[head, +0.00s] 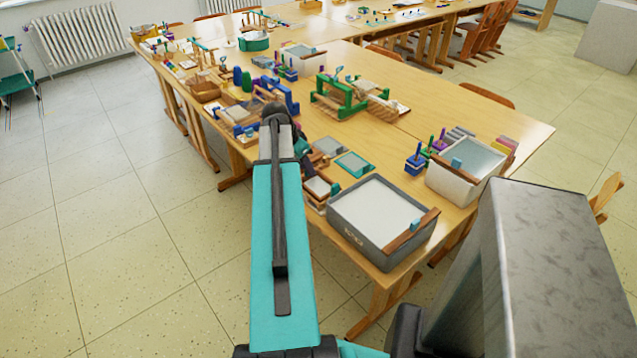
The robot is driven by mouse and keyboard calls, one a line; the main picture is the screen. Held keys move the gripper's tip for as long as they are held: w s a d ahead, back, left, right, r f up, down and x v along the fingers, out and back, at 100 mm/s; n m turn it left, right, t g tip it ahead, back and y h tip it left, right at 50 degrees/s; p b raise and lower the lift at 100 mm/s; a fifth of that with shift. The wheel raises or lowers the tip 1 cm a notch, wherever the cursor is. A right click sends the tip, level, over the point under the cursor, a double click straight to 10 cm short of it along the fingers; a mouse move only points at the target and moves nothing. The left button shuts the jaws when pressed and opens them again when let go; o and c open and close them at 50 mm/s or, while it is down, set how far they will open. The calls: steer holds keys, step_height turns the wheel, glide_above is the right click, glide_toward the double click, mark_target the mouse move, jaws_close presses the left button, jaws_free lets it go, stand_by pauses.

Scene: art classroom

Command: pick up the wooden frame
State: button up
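Several small framed panels lie on the near part of the wooden table. One with brown wooden edges (318,188) lies left of the grey tub, partly behind my arm. A teal-edged panel (354,164) and a grey panel (330,147) lie just beyond it. I cannot tell for certain which is the wooden frame. My arm reaches out over the table's left edge and bends down near these panels. My gripper is mostly hidden behind the arm, so its fingers and anything between them cannot be made out.
A grey tub (344,222) stands at the table's near corner, with a whitish tub (438,184) to its right. Green wooden stands (333,101) and blue items (282,94) crowd the middle. The table's right side (480,112) is mostly bare. Floor is open at left.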

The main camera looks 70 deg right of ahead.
steer(key=shift+x, duration=0.8)
jaws_close()
